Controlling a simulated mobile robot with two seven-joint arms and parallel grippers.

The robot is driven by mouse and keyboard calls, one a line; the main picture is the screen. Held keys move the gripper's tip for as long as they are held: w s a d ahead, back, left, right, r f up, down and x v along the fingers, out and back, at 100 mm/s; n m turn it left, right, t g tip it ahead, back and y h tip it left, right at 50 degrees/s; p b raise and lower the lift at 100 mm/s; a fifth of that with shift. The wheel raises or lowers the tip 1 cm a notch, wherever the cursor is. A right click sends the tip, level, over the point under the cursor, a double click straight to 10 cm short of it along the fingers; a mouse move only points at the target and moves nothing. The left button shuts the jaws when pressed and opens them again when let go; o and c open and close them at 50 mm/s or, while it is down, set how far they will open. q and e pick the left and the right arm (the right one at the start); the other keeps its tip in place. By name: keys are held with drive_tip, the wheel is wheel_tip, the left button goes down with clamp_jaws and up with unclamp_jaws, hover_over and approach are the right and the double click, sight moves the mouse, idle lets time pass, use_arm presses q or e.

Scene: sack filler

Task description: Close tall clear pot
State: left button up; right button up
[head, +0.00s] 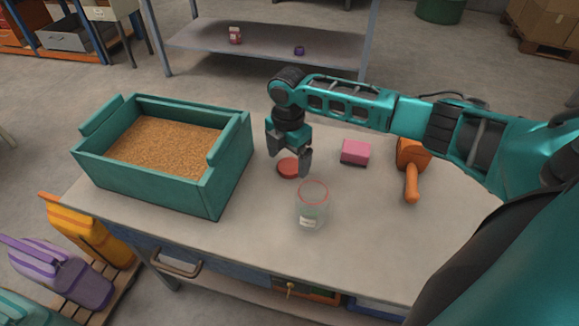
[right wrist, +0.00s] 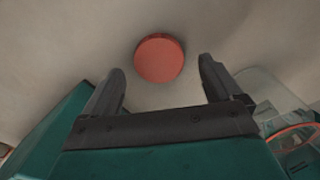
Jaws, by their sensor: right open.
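The tall clear pot (head: 312,212) stands upright on the table, with a red rim, an open top and a pale label. A round red lid (head: 288,168) lies flat on the table just behind and left of the pot. My right gripper (head: 290,165) is open and points down over the lid, with nothing between its fingers. In the right wrist view the lid (right wrist: 159,58) lies ahead, between the line of the two fingertips (right wrist: 162,75). Part of the pot (right wrist: 290,140) shows at the right edge there. My left gripper is not in view.
A teal crate (head: 215,200) of grain stands on the table at left. A pink block (head: 355,152) and an orange mallet-like tool (head: 411,165) lie to the right. The table front (head: 255,250) is clear. A shelf (head: 265,42) stands behind.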

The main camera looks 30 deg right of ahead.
sight(288, 166)
drive_tip(key=shift+f, duration=0.95)
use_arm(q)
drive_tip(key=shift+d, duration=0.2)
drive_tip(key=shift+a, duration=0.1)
use_arm(e)
drive_tip(key=c, duration=1.1)
drive_tip(key=shift+r, duration=0.15)
use_arm(q)
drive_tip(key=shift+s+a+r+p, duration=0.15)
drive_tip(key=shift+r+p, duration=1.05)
drive_tip(key=shift+p, duration=0.25)
use_arm(e)
drive_tip(key=shift+r, duration=9.9)
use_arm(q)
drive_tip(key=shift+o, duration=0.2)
